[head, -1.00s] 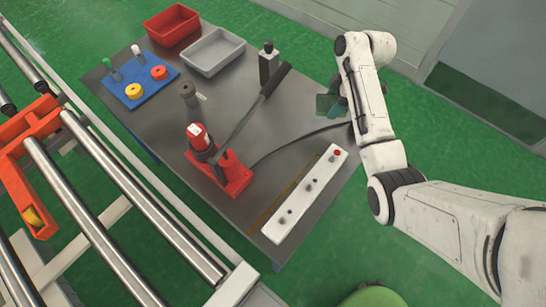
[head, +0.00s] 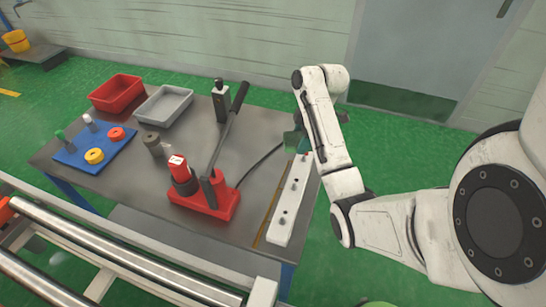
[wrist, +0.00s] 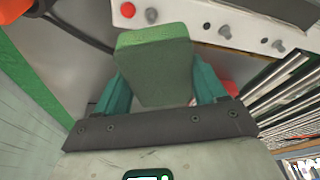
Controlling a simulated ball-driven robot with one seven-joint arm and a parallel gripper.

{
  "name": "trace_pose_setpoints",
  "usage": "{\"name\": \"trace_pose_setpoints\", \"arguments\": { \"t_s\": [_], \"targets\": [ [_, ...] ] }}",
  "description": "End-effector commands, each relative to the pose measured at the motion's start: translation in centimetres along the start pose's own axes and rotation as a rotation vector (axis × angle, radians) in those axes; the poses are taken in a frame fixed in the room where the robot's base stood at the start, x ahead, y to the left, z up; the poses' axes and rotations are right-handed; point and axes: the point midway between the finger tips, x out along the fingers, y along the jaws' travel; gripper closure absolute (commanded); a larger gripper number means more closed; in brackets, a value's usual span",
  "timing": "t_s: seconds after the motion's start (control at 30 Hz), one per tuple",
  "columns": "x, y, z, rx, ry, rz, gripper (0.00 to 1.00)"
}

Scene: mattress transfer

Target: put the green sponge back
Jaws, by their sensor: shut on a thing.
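The green sponge (wrist: 155,65) is a block with rounded edges, seen in the wrist view between my gripper's two teal fingers. My gripper (wrist: 160,88) is shut on it, and the sponge sticks out past the fingers. In the head view my gripper (head: 293,143) is over the far right part of the grey table, by the far end of the white knob strip. My arm partly hides it there, and I cannot tell sponge from fingers.
The white strip (head: 283,222) with knobs lies along the table's right side. A red lever press (head: 205,200) stands left of it, with a black cable. A blue board (head: 85,148), red bin (head: 115,92) and grey bin (head: 163,104) are at the left. Steel rollers (head: 120,255) run in front.

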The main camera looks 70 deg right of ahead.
Motion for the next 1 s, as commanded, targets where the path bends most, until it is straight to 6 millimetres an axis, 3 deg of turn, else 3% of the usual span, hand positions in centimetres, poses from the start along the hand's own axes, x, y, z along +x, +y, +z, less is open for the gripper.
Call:
{"name": "trace_pose_setpoints", "arguments": {
  "t_s": [0.03, 0.3, 0.5, 0.83, 1.0],
  "targets": [
    [1.3, 0.7, -0.4, -0.004, 0.000, 0.001, 0.58],
    [3.9, 3.4, -3.0, -0.003, 0.000, -0.001, 0.58],
    [7.2, 5.2, -4.1, -0.001, -0.002, -0.004, 0.58],
    [10.0, 6.5, -4.9, 0.000, -0.001, -0.002, 0.58],
    [12.0, 6.4, -4.1, 0.001, -0.001, -0.002, 0.58]
  ]
}}
